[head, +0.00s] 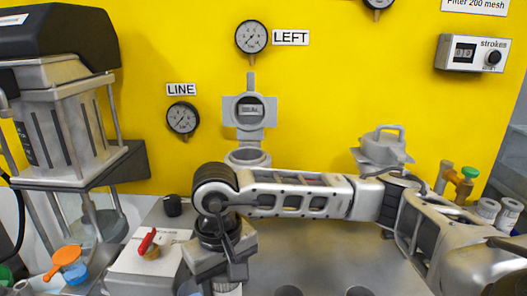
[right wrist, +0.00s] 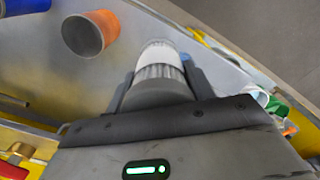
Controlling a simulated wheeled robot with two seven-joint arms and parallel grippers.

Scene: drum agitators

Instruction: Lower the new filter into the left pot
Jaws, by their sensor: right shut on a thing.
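My right gripper (head: 232,272) points down over the grey bench in the head view. It is shut on a pale ribbed cylinder, the filter (head: 228,289), whose lower part is cut off by the frame edge. In the right wrist view the filter (right wrist: 158,62) stands out between the dark fingers, with a white band near its far end. A grey pot-like housing (head: 248,156) stands behind my forearm under the LEFT label, apart from the filter. Its lower part is hidden by my arm. My left gripper is not in view.
A red-handled valve (head: 148,241) sits on a pale box left of my gripper. A grey lidded fitting (head: 383,146) stands behind my forearm. White ribbed cylinders (head: 487,210) stand at the right. An orange-and-grey cup shape (right wrist: 90,34) shows in the wrist view.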

